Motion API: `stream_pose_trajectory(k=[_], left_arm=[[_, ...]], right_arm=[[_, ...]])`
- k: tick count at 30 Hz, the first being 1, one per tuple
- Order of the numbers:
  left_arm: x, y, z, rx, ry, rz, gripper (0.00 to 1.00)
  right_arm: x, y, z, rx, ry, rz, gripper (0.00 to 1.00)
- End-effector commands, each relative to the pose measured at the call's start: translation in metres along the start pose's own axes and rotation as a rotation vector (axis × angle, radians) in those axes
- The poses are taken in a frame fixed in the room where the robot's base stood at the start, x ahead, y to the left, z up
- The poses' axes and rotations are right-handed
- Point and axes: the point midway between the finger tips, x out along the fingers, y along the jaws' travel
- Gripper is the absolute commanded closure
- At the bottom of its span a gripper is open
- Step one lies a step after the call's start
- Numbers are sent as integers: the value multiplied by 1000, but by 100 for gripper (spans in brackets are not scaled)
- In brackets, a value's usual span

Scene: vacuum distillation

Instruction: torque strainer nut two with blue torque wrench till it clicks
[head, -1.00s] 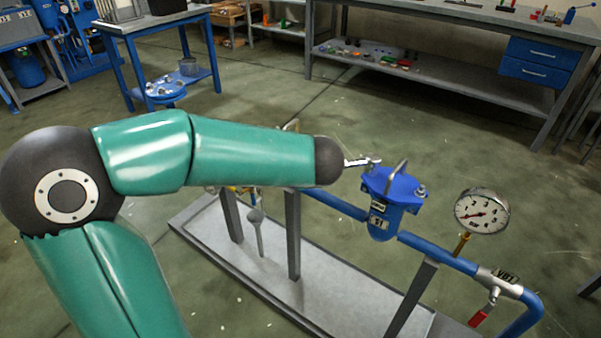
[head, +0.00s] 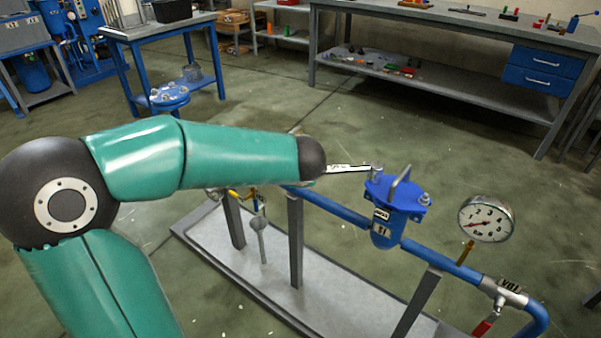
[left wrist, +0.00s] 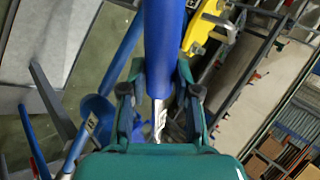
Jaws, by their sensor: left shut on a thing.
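The blue strainer (head: 384,233) stands in the pipe line, with a grey lid handle (head: 400,172) on top. One lid nut (head: 424,199) shows at the right. The torque wrench's silver shaft (head: 345,168) reaches right from behind my left arm. Its head (head: 376,168) is at the lid's back-left corner; whether it is seated on the nut there I cannot tell. In the left wrist view my left gripper (left wrist: 160,98) is shut around the wrench's blue handle (left wrist: 164,45). In the head view this gripper is hidden behind my forearm. My right gripper is not in view.
A pressure gauge (head: 486,218) rises from the pipe right of the strainer, near a red-handled valve (head: 484,328). A grey funnel-like part (head: 259,227) hangs above the skid tray (head: 330,307). A workbench (head: 450,90) stands behind, with open floor between.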

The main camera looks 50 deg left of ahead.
Motion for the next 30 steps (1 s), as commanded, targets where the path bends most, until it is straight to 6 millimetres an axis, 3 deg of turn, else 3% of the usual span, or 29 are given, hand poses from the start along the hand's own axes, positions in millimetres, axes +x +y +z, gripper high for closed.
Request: stream_pose_trajectory(k=[9,30], left_arm=[[-13,13,-6,-77,-72,-11,100],[-37,35,-14,-209,-209,-21,100]], right_arm=[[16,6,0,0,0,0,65],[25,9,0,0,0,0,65]])
